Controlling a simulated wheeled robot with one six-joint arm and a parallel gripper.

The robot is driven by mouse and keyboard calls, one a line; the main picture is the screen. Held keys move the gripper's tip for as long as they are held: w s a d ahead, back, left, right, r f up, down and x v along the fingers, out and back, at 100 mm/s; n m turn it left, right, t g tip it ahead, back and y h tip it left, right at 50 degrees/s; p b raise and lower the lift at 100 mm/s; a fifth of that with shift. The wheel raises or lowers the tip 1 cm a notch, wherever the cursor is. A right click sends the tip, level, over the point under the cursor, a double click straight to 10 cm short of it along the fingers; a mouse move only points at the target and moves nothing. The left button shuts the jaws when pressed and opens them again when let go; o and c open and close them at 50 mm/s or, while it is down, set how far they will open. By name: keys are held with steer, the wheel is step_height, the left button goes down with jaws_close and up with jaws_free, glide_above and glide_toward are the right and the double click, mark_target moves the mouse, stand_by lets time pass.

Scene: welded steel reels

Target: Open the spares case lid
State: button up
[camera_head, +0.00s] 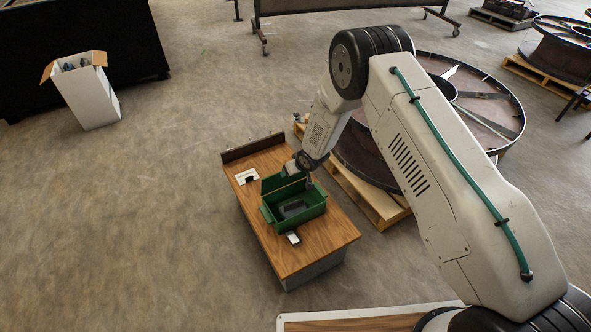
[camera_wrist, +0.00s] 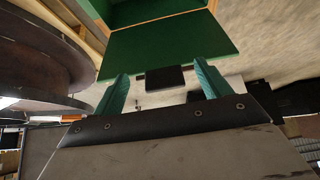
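The green spares case (camera_head: 295,219) sits on a wooden-topped bench, and its inside with a dark grey item is visible. Its green lid (camera_head: 283,186) stands raised along the case's far side. In the wrist view the lid (camera_wrist: 170,50) fills the upper middle, with a dark tab (camera_wrist: 165,79) at its edge. My gripper (camera_head: 305,176) is at the raised lid; the arm hides part of that spot. In the wrist view the two teal fingers of my gripper (camera_wrist: 162,84) are spread wide on either side of the tab, with gaps to it.
The bench (camera_head: 285,261) has a raised dark board along its far edge. A white card (camera_head: 247,176) and a small pale item (camera_head: 293,238) lie on it. A large reel (camera_head: 480,100) on a pallet (camera_head: 365,192) stands close at right.

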steer(key=v, duration=0.7)
steer(key=shift+s+r, duration=0.15)
steer(key=shift+r, duration=0.2)
steer(key=shift+d, duration=0.15)
steer(key=shift+s+d+f, duration=0.1)
steer(key=shift+f, duration=0.1)
steer(key=c, duration=0.6)
steer(key=shift+g, duration=0.6)
steer(key=s+f, duration=0.1)
steer(key=f, duration=0.2)
steer(key=s+d+f, duration=0.1)
steer(key=f, duration=0.2)
steer(key=s+d+f, duration=0.1)
steer(key=s+f, duration=0.1)
steer(key=f, duration=0.1)
steer(key=shift+f, duration=0.25)
jaws_close()
steer(key=s+f+t+y, duration=0.35)
steer(key=f+t, duration=0.45)
steer(key=f, duration=0.4)
step_height(320, 180, up, 9)
steer(key=t+y, duration=0.3)
steer(key=t, duration=0.3)
steer(key=x, duration=1.3)
steer(key=shift+w+d, duration=0.2)
steer(key=shift+w, duration=0.35)
